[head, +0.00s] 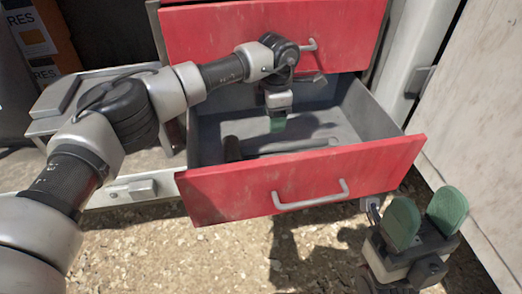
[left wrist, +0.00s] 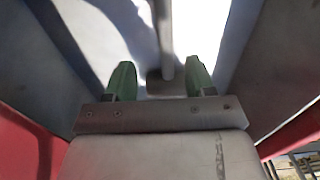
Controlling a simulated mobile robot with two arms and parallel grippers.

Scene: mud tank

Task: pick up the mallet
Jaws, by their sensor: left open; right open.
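The mallet lies inside the open red-fronted drawer (head: 300,184). In the head view its dark head (head: 232,149) is near the drawer's left side, and its handle (head: 300,146) runs right along the front panel. My left gripper (head: 278,124) is open, pointing down into the drawer above the handle. In the left wrist view the handle (left wrist: 165,40) shows between the two green fingertips of the left gripper (left wrist: 160,80), with a grey block at its lower end; I see no grip on it. My right gripper (head: 425,214) is open and empty, outside the drawer at the front right.
A second red drawer (head: 270,35) is above the open one. The open drawer's walls surround my left gripper. A grey-white panel (head: 480,120) stands at the right. Gravelly ground (head: 170,255) lies in front.

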